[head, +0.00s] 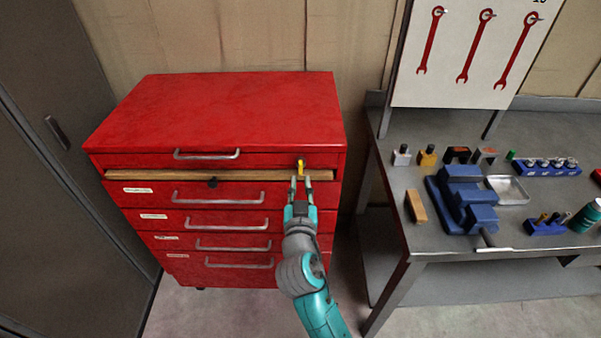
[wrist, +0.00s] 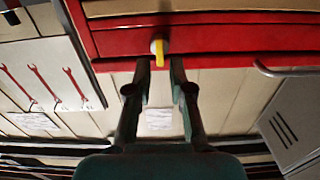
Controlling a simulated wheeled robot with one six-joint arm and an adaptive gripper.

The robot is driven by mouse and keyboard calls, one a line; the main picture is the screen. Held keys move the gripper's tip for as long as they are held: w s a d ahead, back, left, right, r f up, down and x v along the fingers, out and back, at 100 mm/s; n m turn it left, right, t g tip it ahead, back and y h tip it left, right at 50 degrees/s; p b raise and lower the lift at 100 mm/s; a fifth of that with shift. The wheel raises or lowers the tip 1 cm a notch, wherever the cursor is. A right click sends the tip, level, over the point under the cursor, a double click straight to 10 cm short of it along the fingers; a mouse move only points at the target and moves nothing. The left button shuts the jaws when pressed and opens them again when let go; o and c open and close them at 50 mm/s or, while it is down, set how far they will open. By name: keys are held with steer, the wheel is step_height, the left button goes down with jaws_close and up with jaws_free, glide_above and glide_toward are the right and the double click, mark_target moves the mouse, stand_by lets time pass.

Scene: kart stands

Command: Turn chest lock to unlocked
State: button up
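The red tool chest (head: 230,110) stands against the wall in the head view. Its lock (head: 301,161) is at the right end of the top drawer front, with a yellow key (head: 300,169) in it. The key hangs down in the head view and also shows in the wrist view (wrist: 158,52). My gripper (head: 301,180) is in front of and just below the lock. Its two fingers (wrist: 159,62) are apart, with the key's end between or just beyond the tips. I see no clear contact with the key. The lock face is too small to read.
Drawer handles (head: 218,201) stick out below. A grey workbench (head: 440,245) with a blue vise (head: 463,200) stands right. A grey cabinet (head: 50,190) is left.

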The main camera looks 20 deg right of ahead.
steer(key=shift+v, duration=2.65)
steer(key=s+d+f+n+g+y, duration=0.1)
steer(key=s+f+n+y, duration=0.15)
steer(key=s+f, duration=0.6)
steer(key=s+d+f+n+g+y, duration=0.1)
steer(key=s+f+n+y, duration=0.3)
steer(key=s, duration=0.7)
steer(key=s+d+r+m, duration=0.1)
steer(key=s, duration=1)
steer(key=s+r+m, duration=0.1)
steer(key=s+r, duration=0.1)
steer(key=s, duration=1)
steer(key=shift+d+r+m+h, duration=0.25)
steer(key=shift+d+m+h, duration=0.1)
steer(key=shift+h, duration=0.1)
